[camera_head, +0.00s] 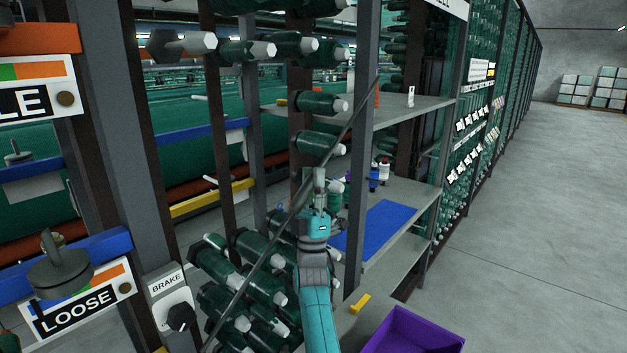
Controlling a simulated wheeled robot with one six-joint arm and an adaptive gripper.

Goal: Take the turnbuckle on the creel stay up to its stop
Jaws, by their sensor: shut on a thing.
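The creel stay (262,263) is a thin dark rod. It slants from the lower left up to the right, across the front of the creel. My gripper (319,180) is at the end of my teal arm, about midway along the stay. Its jaws are shut at the rod, on what looks to be the turnbuckle. The turnbuckle itself is mostly hidden by the gripper, and I cannot make out its stop or how far along it is.
Green yarn bobbins (262,247) crowd behind the stay. A grey post (361,150) and shelves (405,192) with a blue mat (378,226) stand close right. A purple bin (412,332) is at bottom right. BRAKE (166,283) and LOOSE (80,310) signs are left. The right aisle floor is clear.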

